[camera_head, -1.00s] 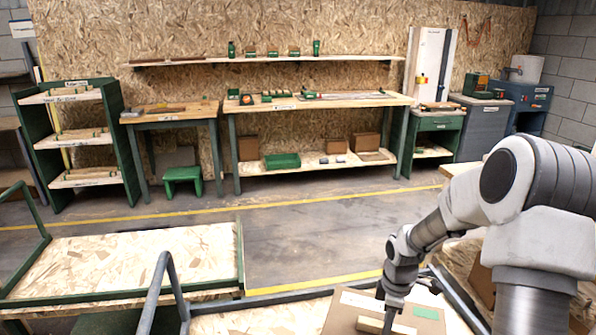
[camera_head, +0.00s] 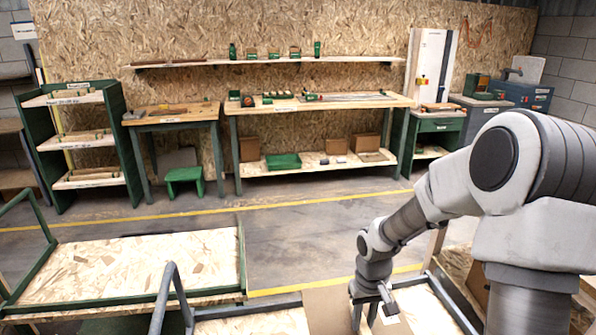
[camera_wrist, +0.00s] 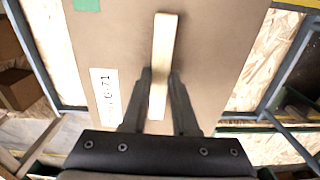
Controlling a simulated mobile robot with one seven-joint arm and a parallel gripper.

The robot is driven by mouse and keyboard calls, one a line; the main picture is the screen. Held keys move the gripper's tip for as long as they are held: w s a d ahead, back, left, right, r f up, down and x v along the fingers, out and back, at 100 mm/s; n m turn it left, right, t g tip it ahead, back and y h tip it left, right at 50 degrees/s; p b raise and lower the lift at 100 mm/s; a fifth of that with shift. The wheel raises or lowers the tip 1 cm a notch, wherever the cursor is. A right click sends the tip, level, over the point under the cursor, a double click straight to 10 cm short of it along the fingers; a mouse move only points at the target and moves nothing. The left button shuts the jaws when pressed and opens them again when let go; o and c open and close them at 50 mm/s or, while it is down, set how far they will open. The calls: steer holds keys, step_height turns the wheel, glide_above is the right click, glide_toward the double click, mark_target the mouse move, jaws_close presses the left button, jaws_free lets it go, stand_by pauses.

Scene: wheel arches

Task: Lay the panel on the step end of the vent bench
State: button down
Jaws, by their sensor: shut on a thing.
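The panel (camera_wrist: 205,45) is a flat brown board with a raised pale wooden grip bar (camera_wrist: 163,55), a white label ending in "71" and a green patch. My gripper (camera_wrist: 161,82) is shut on the bar, with the panel spread out beyond the fingers. In the head view the panel (camera_head: 325,312) shows in part at the bottom, behind my gripper (camera_head: 372,312). It lies over or just above a chipboard-topped surface with a grey frame (camera_head: 255,322); I cannot tell if they touch. No marking identifies the vent bench or its step end.
A green-framed chipboard bench (camera_head: 130,262) stands at lower left. A grey upright rail (camera_head: 165,295) rises between it and the panel. A long workbench (camera_head: 320,104), a shelf rack (camera_head: 75,140) and a green stool (camera_head: 184,180) stand along the back. The floor between is clear.

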steer(key=shift+s+a+r+m, duration=0.2)
steer(key=shift+a+r+m, duration=0.3)
steer(key=shift+m, duration=0.4)
steer(key=shift+d, duration=0.15)
